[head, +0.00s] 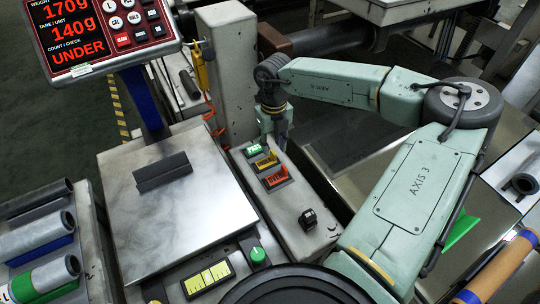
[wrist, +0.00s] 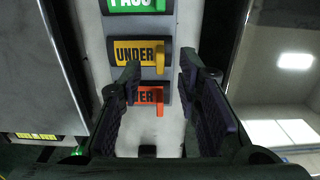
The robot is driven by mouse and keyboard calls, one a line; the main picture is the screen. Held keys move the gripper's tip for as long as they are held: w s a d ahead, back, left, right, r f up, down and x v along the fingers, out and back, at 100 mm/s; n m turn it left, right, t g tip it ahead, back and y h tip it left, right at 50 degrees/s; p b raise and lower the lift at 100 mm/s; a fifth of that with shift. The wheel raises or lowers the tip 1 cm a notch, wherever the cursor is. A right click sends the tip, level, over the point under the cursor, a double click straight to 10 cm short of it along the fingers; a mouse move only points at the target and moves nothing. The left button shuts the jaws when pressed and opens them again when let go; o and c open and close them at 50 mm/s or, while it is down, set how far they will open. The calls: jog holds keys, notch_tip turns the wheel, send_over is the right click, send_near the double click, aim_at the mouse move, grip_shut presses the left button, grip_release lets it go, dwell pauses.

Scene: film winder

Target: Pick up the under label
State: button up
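The under label (wrist: 134,53) is a yellow tag with black letters and a raised tab at its right end, seated in a dark holder. It sits between the green pass label (wrist: 133,4) and the orange-red over label (wrist: 148,96). In the head view the under label (head: 266,162) lies in the same row on a grey console. My gripper (wrist: 162,70) is open and empty, its fingers either side of the under label's tab in the picture. I cannot tell its height above the tab. In the head view my gripper (head: 274,136) points down beside the row's far end; its fingertips are hard to see.
A scale plate (head: 215,215) with a dark angled block (head: 163,172) stands left of the console (head: 318,243). The scale display (head: 95,35) reads 170g, 140g and UNDER. Grey rolls (head: 35,235) lie far left. A black knob (head: 308,219) stands on the console.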

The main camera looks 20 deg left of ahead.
aim_at(273, 152)
notch_tip(273, 152, down, 3)
jog(key=shift+f, duration=0.15)
jog(key=shift+c, duration=0.2)
grip_shut()
